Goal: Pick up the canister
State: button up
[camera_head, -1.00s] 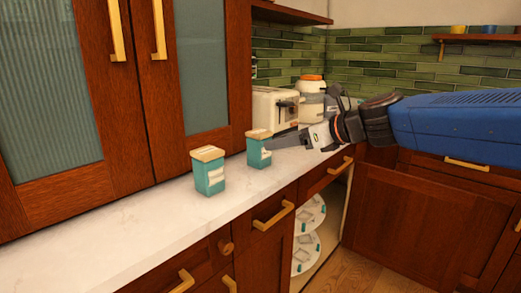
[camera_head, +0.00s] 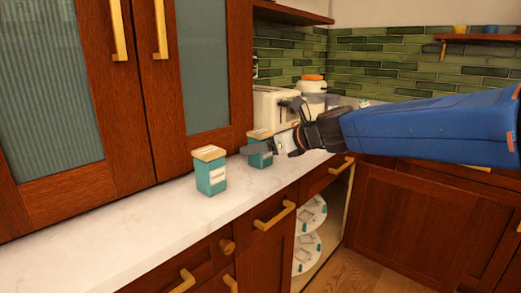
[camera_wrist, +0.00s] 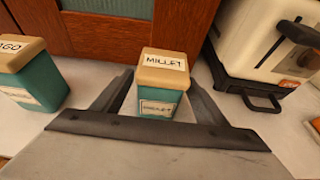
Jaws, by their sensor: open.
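Two teal canisters with tan lids stand upright on the white counter. The nearer one (camera_head: 211,172) is at the left in the head view; in the wrist view it is the canister at the left edge (camera_wrist: 32,75), its lid label partly cut off. The farther canister (camera_head: 260,152), labelled MILLET, is in the middle of the wrist view (camera_wrist: 162,84). My gripper (camera_head: 262,146) is open, with its fingers on either side of the MILLET canister in the wrist view (camera_wrist: 160,88). I cannot tell whether the fingers touch it.
A cream toaster (camera_wrist: 270,50) stands close to the right of the MILLET canister. A white jar with an orange lid (camera_head: 312,90) is behind. A wooden cabinet (camera_head: 160,90) rises at the back of the counter (camera_head: 130,235). The counter's near left is clear.

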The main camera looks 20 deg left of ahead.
jog(key=c, duration=1.4)
jog(key=shift+r, duration=0.1)
